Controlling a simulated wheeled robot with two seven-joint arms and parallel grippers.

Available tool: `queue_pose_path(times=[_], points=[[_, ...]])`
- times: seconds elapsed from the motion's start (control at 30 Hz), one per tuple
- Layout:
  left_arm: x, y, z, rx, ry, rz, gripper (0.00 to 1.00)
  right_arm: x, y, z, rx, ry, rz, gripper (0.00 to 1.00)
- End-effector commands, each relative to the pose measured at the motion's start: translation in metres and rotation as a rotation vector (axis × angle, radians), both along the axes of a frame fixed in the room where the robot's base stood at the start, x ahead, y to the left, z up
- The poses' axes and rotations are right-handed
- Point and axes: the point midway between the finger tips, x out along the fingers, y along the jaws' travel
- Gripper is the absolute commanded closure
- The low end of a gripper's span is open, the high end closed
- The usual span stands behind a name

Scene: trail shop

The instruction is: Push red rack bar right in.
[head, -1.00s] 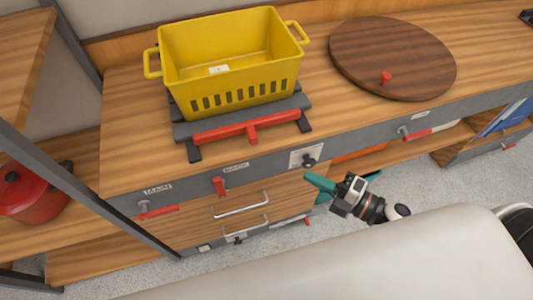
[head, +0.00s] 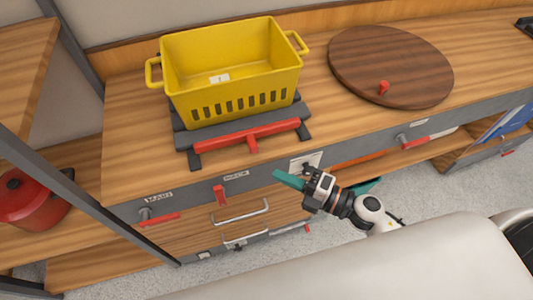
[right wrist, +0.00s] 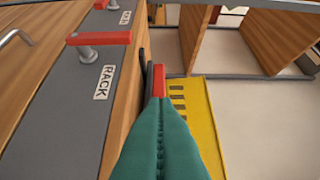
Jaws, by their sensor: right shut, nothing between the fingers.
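The red rack bar (head: 270,131) runs along the front of a dark grey rack (head: 193,134) on the wooden counter, with a short red stub at its middle. A yellow crate (head: 235,103) stands on the rack. My right gripper (head: 288,180) is shut and empty, its teal fingers pointing left, in front of the counter's front edge and below the bar in the picture. In the right wrist view the teal fingers (right wrist: 160,140) point towards a red piece of the bar (right wrist: 159,80); contact cannot be told. My left gripper is out of view.
A red handle (head: 220,194) labelled RACK and another (head: 160,219) labelled MAIN stick out from the counter front. A round wooden board (head: 390,60) with a red knob lies at right. Drawers with metal handles (head: 240,212) sit below. A red pot (head: 32,203) stands left.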

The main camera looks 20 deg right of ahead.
Motion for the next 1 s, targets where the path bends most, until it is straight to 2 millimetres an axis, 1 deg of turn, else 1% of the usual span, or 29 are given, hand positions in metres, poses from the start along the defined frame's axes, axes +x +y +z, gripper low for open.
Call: queue_pose_path(times=[0.03, 0.17, 0.2, 0.3, 0.4, 0.53, 0.87, 0.93, 1.0], points=[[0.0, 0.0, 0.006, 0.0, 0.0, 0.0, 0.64, 0.009, 0.009, 0.005, 0.004, -0.003, 0.0, 1.0], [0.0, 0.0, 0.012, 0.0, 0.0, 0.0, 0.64, 0.026, 0.028, 0.004, 0.004, -0.002, 0.0, 1.0], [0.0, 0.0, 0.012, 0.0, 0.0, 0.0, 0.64, 0.034, 0.026, 0.003, 0.0, -0.003, -0.002, 1.0], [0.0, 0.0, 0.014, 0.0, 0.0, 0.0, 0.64, 0.048, 0.026, 0.002, 0.001, -0.001, -0.002, 1.0], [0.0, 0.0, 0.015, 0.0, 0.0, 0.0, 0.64, 0.057, 0.026, 0.001, 0.001, 0.001, -0.002, 1.0], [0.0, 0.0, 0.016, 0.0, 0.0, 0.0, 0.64, 0.062, 0.026, 0.0, 0.0, 0.001, -0.001, 1.0], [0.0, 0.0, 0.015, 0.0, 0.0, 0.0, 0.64, 0.064, 0.026, 0.0, 0.0, 0.001, -0.001, 1.0], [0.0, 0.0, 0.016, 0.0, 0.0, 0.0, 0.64, 0.07, 0.026, 0.0, 0.001, -0.001, 0.0, 1.0], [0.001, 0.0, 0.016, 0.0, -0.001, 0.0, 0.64, 0.081, 0.026, 0.001, 0.001, -0.002, -0.001, 1.0]])
